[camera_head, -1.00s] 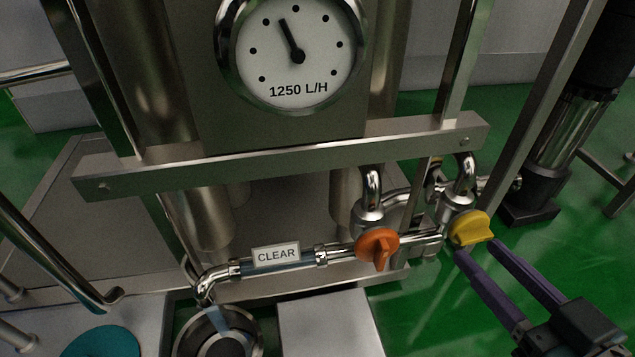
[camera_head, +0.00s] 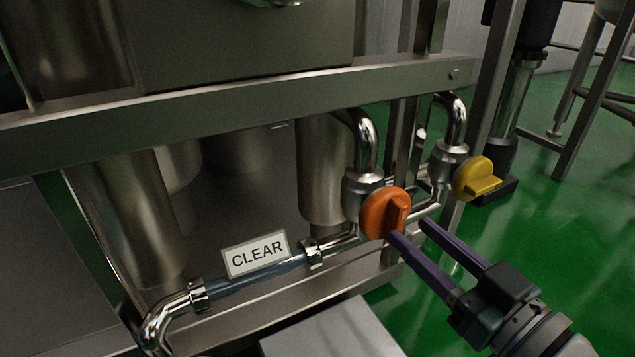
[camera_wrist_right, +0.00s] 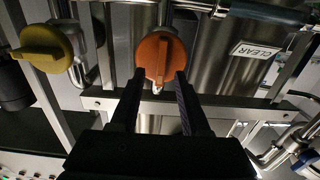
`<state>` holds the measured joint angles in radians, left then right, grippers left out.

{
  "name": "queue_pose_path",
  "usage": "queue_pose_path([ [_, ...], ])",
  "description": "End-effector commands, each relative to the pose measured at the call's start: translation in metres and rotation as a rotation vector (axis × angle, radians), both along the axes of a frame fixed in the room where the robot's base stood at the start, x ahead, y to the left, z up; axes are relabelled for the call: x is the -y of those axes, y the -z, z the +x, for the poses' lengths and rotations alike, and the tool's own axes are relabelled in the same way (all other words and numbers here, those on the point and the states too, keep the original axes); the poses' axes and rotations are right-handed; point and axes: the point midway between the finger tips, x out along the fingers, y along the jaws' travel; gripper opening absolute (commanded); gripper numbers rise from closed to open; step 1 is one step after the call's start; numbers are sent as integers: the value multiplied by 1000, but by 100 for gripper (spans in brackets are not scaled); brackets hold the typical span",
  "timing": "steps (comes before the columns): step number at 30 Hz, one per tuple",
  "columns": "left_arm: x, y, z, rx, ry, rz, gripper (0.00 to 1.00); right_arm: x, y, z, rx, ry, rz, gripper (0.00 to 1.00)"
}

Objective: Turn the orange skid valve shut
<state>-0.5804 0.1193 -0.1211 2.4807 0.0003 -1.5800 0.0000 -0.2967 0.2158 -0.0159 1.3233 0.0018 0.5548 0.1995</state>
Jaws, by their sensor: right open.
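The orange valve (camera_head: 384,214) is a round knob with a raised grip bar, on the skid pipework in the middle of the head view. Its grip bar stands close to upright. In the right wrist view the orange valve (camera_wrist_right: 160,56) is just beyond the fingertips, its bar running up and down. My right gripper (camera_head: 408,228) is open, with its two purple fingers pointing at the knob from the lower right. In the right wrist view my right gripper (camera_wrist_right: 160,74) has its fingertips at the knob's lower edge, one on each side; contact cannot be told. My left gripper is not in view.
A yellow valve (camera_head: 477,178) sits to the right of the orange one, its bar near level. A CLEAR label (camera_head: 256,253) is over a clear pipe section (camera_head: 258,277). A steel beam (camera_head: 240,103) crosses above. Green floor (camera_head: 540,240) is open at the right.

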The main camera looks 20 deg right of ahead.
Motion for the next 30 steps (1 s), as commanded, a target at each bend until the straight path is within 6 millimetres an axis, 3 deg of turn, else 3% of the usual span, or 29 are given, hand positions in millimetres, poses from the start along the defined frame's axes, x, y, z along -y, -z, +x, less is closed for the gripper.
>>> queue_pose_path([
  [6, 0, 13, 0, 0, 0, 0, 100, -2, 1, 22, 1, -1, -1, 46],
  [15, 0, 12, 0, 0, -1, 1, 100, -2, 0, 24, -1, 0, 0, 45],
  [27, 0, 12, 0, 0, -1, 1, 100, -2, 0, 24, -1, 0, 0, 0],
  [30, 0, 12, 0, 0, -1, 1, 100, -2, 0, 24, -1, 0, 0, 0],
])
